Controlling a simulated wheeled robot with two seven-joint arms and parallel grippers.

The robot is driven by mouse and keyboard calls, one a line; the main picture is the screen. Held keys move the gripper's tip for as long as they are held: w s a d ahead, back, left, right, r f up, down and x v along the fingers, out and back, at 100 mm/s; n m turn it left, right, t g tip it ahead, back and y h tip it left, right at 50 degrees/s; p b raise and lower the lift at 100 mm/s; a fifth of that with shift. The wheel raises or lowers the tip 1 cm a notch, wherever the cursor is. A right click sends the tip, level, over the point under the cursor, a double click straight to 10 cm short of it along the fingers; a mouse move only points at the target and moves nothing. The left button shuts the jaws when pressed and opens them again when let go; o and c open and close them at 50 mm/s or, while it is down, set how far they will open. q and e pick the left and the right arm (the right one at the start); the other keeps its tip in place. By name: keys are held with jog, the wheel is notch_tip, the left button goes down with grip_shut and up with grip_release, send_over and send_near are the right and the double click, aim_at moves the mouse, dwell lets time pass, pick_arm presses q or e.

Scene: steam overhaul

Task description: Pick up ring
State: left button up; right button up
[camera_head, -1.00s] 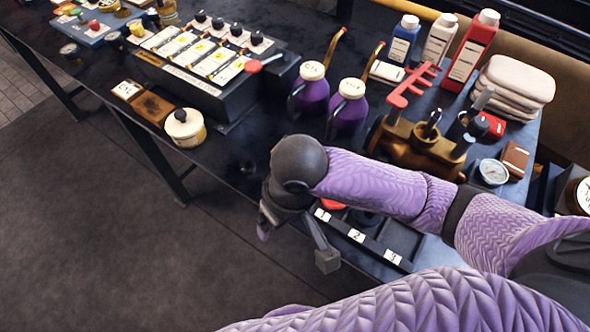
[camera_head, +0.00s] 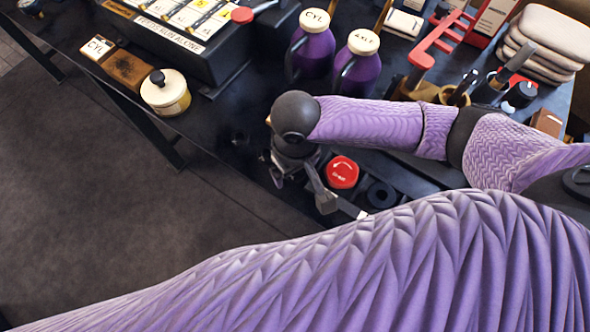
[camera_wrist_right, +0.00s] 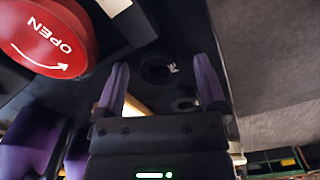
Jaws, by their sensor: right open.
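Two dark rings lie on the dark tabletop near its edge in the right wrist view: a larger one (camera_wrist_right: 158,68) and a smaller one (camera_wrist_right: 185,103). Both appear between the lines of my right gripper's fingers. In the head view a faint dark ring-like shape (camera_head: 238,138) shows on the table left of my right wrist. My right gripper (camera_wrist_right: 160,85) is open with nothing between its purple-tipped fingers. In the head view it (camera_head: 300,188) hangs by the table's front edge, partly hidden by my arm. My left gripper is not in view.
A red knob (camera_head: 342,172) is close to my right gripper; it reads OPEN in the wrist view (camera_wrist_right: 45,35). A black ring-shaped part (camera_head: 381,195) sits beside it. Purple CYL (camera_head: 312,55) and AXLE (camera_head: 358,75) bottles stand behind. A cream pot (camera_head: 166,93) stands left.

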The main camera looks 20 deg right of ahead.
jog(key=shift+r, duration=0.1)
grip_shut()
